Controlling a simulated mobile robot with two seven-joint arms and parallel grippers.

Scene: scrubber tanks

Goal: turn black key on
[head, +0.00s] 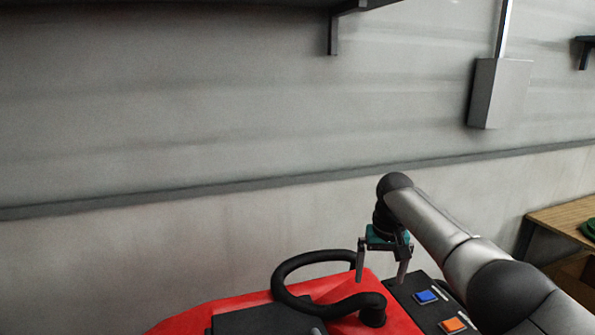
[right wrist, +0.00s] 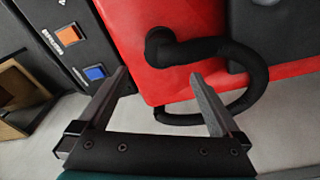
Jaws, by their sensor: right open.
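I cannot make out the black key in either view. The black control panel (head: 407,291) on the red scrubber (head: 232,314) carries a blue square button (head: 426,297) and an orange square button (head: 453,325). Both buttons also show at the upper left of the right wrist view, blue (right wrist: 95,72) and orange (right wrist: 69,35). My right gripper (head: 380,283) is open and empty, pointing down above the scrubber, between the black loop handle and the panel. In the right wrist view its fingers (right wrist: 158,75) stand wide apart with red body between them. My left gripper is not in view.
The thick black loop handle (head: 290,268) rises from the scrubber close beside my right gripper. A dark lid (head: 265,318) lies at the bottom of the head view. A wooden table (head: 565,214) stands at the right. A grey wall box (head: 500,93) hangs behind.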

